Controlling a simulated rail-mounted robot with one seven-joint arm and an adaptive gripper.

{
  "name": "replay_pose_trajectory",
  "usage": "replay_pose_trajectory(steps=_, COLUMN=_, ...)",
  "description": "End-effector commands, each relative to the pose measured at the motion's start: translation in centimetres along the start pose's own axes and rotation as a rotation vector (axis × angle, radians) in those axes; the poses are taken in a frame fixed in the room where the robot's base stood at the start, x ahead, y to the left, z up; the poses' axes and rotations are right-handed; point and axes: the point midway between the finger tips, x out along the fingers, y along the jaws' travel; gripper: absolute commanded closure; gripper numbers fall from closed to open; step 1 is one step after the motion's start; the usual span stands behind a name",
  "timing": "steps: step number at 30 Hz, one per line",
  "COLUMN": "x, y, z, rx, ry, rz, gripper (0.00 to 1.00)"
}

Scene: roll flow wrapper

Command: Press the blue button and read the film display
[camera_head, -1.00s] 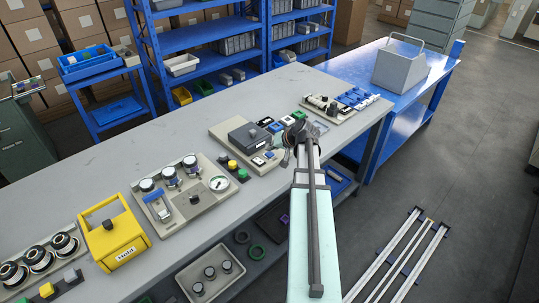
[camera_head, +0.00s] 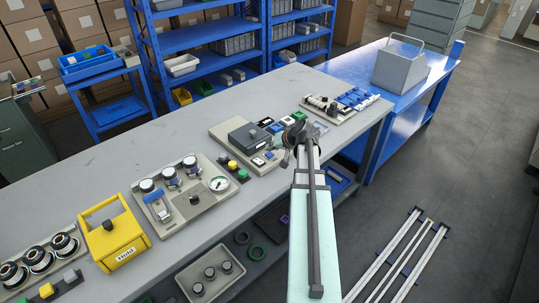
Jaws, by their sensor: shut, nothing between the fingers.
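A small blue block-like cap (camera_head: 276,127), which may be the blue button, sits in a short row of black, blue, green and white pieces at the edge of a beige panel (camera_head: 222,132). A dark grey box (camera_head: 249,135) is mounted on that panel. I cannot make out which part is the film display, and no reading is legible.
On the grey bench (camera_head: 115,150), left of my arm, are a panel with knobs and a gauge (camera_head: 218,183) and a yellow box (camera_head: 118,240). A board with blue and white parts (camera_head: 350,103) lies beyond my gripper. A grey case (camera_head: 400,66) stands on the blue table.

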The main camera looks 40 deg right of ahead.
Motion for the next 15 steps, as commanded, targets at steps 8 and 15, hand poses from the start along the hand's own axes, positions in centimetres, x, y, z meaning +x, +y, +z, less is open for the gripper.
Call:
replay_pose_trajectory(steps=8, x=0.58, y=0.43, z=0.43, rx=0.000, ry=0.000, rz=0.000, gripper=1.00)
replay_pose_trajectory(steps=15, x=0.58, y=0.43, z=0.43, rx=0.000, ry=0.000, rz=0.000, gripper=1.00)
